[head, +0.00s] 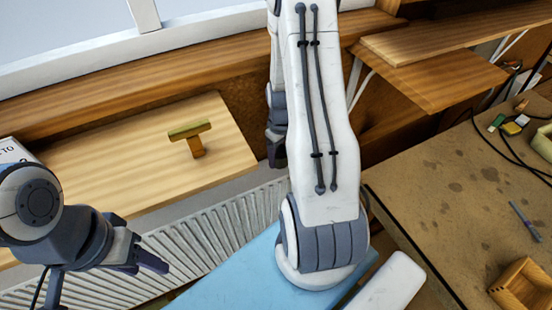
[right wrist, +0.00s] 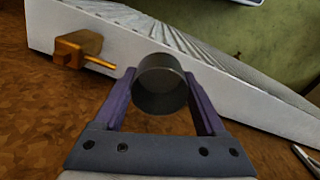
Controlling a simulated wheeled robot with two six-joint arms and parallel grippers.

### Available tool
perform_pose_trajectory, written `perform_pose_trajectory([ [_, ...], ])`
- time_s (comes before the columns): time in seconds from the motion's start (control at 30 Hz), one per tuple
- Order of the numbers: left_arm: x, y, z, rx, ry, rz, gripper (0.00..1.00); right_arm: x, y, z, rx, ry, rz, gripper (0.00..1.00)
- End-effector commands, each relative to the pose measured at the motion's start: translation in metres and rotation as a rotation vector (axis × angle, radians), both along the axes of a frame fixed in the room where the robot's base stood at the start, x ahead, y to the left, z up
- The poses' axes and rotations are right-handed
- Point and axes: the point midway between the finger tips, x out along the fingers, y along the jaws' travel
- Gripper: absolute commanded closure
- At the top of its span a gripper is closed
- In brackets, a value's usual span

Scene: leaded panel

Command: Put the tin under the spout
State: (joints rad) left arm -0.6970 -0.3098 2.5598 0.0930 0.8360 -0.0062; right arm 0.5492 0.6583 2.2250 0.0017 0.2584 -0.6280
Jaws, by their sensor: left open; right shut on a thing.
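The tin (right wrist: 160,88) is a small dark grey cylinder between the fingers of my right gripper (right wrist: 160,97) in the right wrist view. The gripper is shut on it. A brass fitting with a thin spout (right wrist: 100,63) sticks out from the end of the white radiator (right wrist: 190,65). The tin is to the right of the spout in that view and apart from it. My right gripper (head: 277,150) shows partly behind my arm in the head view, where tin and spout are hidden. My left gripper (head: 145,258) is open and empty in front of the radiator (head: 215,238).
A wooden shelf (head: 90,185) above the radiator carries a T-shaped wooden tool (head: 193,137). A light-blue surface (head: 235,275) lies below my right arm. At right, a workbench (head: 430,190) bears cables, small coloured pieces and a wooden box (head: 522,288).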

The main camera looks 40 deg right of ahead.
Motion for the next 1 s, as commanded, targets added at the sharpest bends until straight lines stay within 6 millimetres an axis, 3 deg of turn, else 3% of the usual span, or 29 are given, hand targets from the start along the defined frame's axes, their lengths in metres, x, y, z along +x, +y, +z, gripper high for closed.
perform_pose_trajectory([
  [0.17, 0.000, 0.000, 0.006, 0.000, 0.000, -0.001, 0.50, 0.013, 0.002, -0.008, 0.000, 0.000, 0.001, 0.82],
  [0.53, 0.000, 0.000, 0.023, 0.000, 0.000, -0.002, 0.50, 0.013, 0.003, -0.045, 0.001, 0.001, 0.001, 0.82],
  [0.97, 0.000, 0.000, 0.018, 0.000, 0.000, -0.002, 0.50, 0.013, 0.002, -0.053, -0.001, -0.001, 0.001, 0.82],
  [1.0, 0.000, 0.000, 0.019, 0.000, 0.000, -0.002, 0.50, 0.013, 0.002, -0.052, -0.001, -0.001, 0.001, 0.19],
])
